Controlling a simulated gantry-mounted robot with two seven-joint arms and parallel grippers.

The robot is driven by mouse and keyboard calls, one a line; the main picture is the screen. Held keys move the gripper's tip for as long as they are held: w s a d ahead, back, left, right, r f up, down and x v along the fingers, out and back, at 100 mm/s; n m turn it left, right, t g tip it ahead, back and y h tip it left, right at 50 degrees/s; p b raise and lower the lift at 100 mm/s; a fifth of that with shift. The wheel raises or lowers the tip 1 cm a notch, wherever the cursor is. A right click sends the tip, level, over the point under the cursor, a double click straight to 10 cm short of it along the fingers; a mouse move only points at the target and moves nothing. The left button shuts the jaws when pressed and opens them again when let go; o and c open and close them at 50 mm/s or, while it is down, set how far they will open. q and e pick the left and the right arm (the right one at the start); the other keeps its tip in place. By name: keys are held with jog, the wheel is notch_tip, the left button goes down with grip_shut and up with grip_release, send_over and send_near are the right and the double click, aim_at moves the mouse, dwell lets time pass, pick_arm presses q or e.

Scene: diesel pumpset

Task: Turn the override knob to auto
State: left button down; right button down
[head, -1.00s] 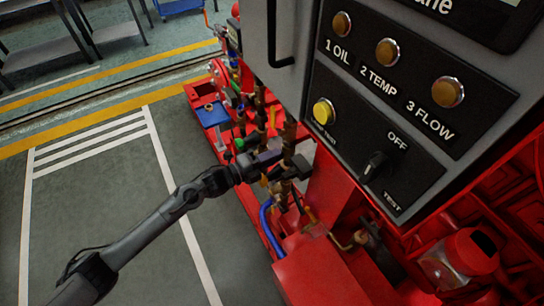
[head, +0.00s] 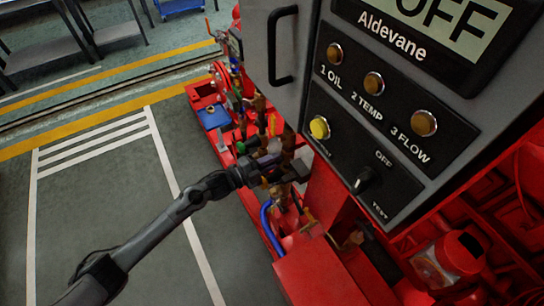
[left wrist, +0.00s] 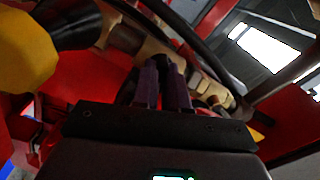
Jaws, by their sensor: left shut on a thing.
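My left gripper (head: 276,168) is in among the pipework at the front of the red pumpset. In the left wrist view its two purple-grey fingers (left wrist: 163,68) are close together on a small dark part (left wrist: 160,52) beside a tan pipe. The fingers cover most of this part, and I cannot tell whether it is the override knob. No "auto" mark can be read. A black knob (head: 363,181) sits on the control panel (head: 395,195) between the words OFF and TEST, apart from my gripper. My right gripper is not in view.
The grey control box (head: 312,52) with a black handle (head: 282,46) overhangs the pipework. Its panel has amber lamps (head: 374,82), a yellow button (head: 319,128) and a display (head: 455,30) reading OFF. A blue hose (head: 267,216) runs below my gripper. Floor at left is clear.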

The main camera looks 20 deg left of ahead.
pick_arm(q)
jog(key=n+p, duration=0.2)
jog(key=n, duration=0.1)
jog(key=shift+r, duration=0.2)
jog(key=n+p, duration=0.2)
jog(key=n, duration=0.1)
jog(key=shift+n, duration=0.3)
jog(key=n+p, duration=0.2)
jog(key=n, duration=0.2)
jog(key=shift+f, duration=0.1)
jog(key=shift+f+n+p, duration=0.1)
jog(key=shift+n+p, duration=0.4)
jog(key=shift+n, duration=0.6)
jog(key=c, duration=1.2)
grip_release()
jog(key=shift+o, duration=0.2)
